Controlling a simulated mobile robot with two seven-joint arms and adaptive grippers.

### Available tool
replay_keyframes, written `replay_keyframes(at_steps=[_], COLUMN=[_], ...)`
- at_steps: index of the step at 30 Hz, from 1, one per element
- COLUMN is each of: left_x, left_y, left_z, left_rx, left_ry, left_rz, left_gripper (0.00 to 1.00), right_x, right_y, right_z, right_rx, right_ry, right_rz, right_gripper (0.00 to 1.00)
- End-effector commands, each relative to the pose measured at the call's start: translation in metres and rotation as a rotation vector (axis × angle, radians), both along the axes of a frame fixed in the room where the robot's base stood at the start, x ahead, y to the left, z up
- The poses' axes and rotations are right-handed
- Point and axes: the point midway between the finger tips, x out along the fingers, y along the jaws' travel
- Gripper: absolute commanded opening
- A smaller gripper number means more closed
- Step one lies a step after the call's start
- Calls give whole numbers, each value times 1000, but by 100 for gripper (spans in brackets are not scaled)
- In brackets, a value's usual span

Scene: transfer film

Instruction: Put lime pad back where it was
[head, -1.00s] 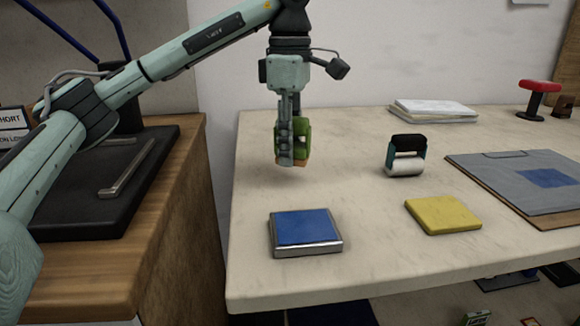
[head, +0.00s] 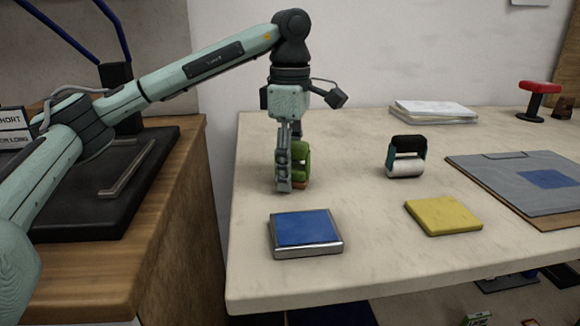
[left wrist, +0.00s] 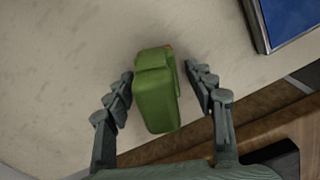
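A green block-like object (head: 302,160) with a brownish base stands upright on the white table (head: 350,275), behind the blue pad. It also shows in the left wrist view (left wrist: 157,95). My left gripper (head: 287,172) points down around it, near table height. In the left wrist view its fingers (left wrist: 160,90) are apart on either side, with gaps to the green object. A flat square pad (head: 443,215), yellow to yellow-green, lies on the table to the right of the blue pad; no other lime-coloured pad is visible. My right gripper is not in view.
A blue pad in a metal tray (head: 306,235) lies near the front. The table's left edge is close to my gripper.

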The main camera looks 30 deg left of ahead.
Motion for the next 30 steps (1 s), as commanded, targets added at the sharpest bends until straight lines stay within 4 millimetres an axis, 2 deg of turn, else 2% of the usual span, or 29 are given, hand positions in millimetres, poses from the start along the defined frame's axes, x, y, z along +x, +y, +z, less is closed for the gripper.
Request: replay_keyframes(at_steps=[8,9,13,15,21,23,30], left_x=[0,1,1,1,0,0,0], left_y=[0,0,-1,0,0,0,0], left_z=[6,9,32,53,91,100,120], left_rx=[0,0,-2,0,1,1,1], left_ry=[-1,-2,-6,-6,-4,-4,-2], left_rz=[0,0,0,0,1,2,0], left_gripper=[54,54,54,54,54,54,54], right_x=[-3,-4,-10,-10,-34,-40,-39], right_y=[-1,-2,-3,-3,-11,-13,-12], right_z=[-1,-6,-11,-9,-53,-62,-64], right_rx=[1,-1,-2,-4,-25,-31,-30], right_ry=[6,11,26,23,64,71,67], right_rz=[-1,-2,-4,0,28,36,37], right_gripper=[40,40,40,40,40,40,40])
